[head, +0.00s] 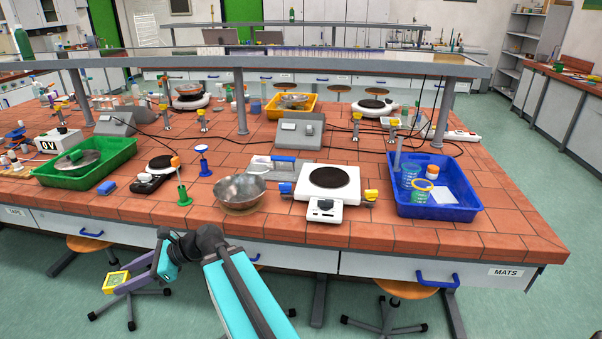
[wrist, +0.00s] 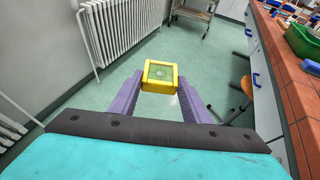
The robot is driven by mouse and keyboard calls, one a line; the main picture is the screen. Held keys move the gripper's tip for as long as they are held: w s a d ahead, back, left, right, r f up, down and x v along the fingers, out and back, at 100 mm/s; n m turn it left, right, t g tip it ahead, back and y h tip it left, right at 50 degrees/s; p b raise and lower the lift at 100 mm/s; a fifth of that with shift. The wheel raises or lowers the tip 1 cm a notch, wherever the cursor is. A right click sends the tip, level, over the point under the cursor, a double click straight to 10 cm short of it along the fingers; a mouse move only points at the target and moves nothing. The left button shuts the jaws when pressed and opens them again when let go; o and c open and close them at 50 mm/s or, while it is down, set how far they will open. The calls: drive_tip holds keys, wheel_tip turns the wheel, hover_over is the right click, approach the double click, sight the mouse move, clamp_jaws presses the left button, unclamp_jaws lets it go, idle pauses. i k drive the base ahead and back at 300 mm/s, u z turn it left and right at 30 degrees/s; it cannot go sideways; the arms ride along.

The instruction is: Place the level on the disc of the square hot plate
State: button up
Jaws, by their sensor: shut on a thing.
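The level is a small yellow square block with a green face. My gripper (wrist: 161,90) is shut on the level (wrist: 160,72) and holds it between purple fingers, over the floor in front of the bench. In the head view the level (head: 116,282) is at the lower left, at the end of my gripper (head: 128,281). The square hot plate (head: 322,209) is white with a dark round disc (head: 329,177). It stands near the front edge of the bench, right of my arm and well apart from the level. Nothing lies on the disc.
Stools (head: 405,289) stand below the bench edge.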

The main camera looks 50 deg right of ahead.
sight(329, 176)
drive_tip(key=z, duration=0.5)
drive_tip(key=i, duration=0.55)
drive_tip(key=z, duration=0.1)
